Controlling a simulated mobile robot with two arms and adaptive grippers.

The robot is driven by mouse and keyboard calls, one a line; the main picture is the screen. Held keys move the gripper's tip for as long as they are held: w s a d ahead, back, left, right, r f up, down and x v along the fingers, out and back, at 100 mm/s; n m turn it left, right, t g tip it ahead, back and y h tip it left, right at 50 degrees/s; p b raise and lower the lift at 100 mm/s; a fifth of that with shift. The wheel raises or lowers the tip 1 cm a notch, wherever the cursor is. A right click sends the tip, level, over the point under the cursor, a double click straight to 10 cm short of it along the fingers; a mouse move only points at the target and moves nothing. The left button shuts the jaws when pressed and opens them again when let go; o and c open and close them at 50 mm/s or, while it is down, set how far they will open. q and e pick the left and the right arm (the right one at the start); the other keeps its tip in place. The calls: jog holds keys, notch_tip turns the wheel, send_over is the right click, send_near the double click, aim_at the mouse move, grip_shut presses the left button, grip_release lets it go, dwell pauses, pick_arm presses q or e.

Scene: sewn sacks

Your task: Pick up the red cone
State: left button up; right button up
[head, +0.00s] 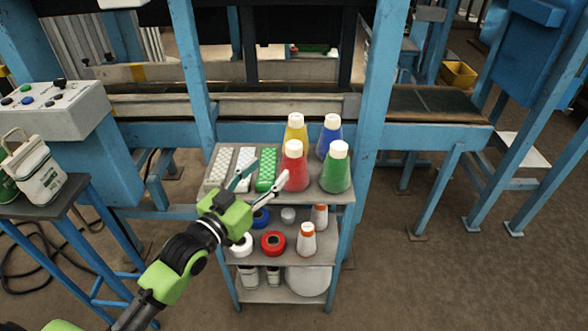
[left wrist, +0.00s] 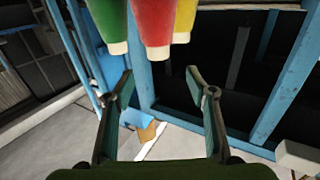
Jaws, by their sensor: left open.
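The red cone (head: 294,172), with a cream top, stands upright on the top shelf of a small grey cart (head: 330,197). My left gripper (head: 262,183) is open and empty in front of it, its fingers spread towards the cone. One fingertip appears close to the red cone's lower side in the head view; I cannot tell if they touch. In the left wrist view the picture is inverted, and the red cone (left wrist: 152,20) hangs from the top edge, above the gap between the open fingers (left wrist: 158,75). My right gripper is not in view.
A yellow cone (head: 296,132) and a blue cone (head: 330,135) stand behind, and a green cone (head: 336,172) stands right beside. White and green textured blocks (head: 267,168) lie left. Lower shelves hold tape rolls (head: 273,243) and bottles (head: 307,240). A blue frame post (head: 380,90) rises behind.

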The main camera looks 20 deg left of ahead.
aim_at(289, 150)
pick_arm(q)
jog(key=x, duration=0.7)
jog(key=shift+p+x, duration=0.7)
jog(key=shift+x, duration=2.05)
jog(key=shift+s+d+r, duration=0.1)
jog(key=shift+d+r, duration=0.05)
jog(key=shift+r, duration=0.1)
jog(key=shift+c, duration=0.2)
grip_shut()
jog(key=shift+r, duration=0.1)
